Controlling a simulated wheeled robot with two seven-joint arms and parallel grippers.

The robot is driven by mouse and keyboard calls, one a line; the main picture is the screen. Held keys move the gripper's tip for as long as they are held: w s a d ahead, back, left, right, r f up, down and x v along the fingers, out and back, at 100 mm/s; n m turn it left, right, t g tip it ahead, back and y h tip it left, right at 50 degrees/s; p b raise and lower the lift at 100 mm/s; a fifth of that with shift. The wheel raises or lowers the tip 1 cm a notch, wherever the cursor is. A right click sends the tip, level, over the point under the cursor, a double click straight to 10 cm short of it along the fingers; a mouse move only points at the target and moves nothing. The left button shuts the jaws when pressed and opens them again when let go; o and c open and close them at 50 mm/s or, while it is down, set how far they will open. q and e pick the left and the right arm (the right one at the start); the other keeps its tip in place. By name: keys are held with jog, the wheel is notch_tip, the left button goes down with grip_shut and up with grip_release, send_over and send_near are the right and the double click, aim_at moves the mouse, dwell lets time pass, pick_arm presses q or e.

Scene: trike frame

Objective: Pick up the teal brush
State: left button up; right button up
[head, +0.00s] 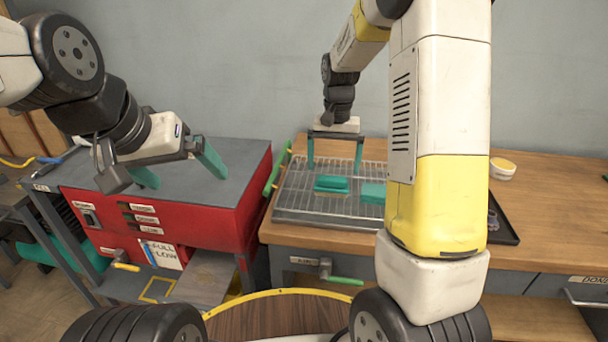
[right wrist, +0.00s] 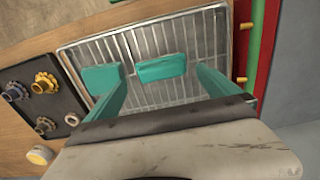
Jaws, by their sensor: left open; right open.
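Two teal block-like pieces lie on a wire rack (head: 300,207). The left teal piece (head: 331,184) also shows in the right wrist view (right wrist: 160,67). The right teal piece (head: 373,192), partly hidden by my arm in the head view, shows there too (right wrist: 101,78). I cannot tell for sure which one is the brush. My right gripper (head: 335,164) is open, its teal fingers pointing down above the rack near the left piece, with nothing held. My left gripper (head: 178,180) is open and empty above the red cabinet (head: 215,222).
The rack sits on a wooden bench (head: 540,210). A dark tray (right wrist: 42,105) with several gears and a small yellow-topped pot (head: 502,168) are on the bench beside the rack. A green bar (head: 277,172) runs along the bench's left edge by the cabinet.

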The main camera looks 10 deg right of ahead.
aim_at(332, 177)
jog(key=f, duration=0.8)
jog(key=shift+w, duration=0.25)
jog(key=shift+c, duration=0.4)
jog(key=shift+r, duration=0.15)
jog(key=c, duration=1.2)
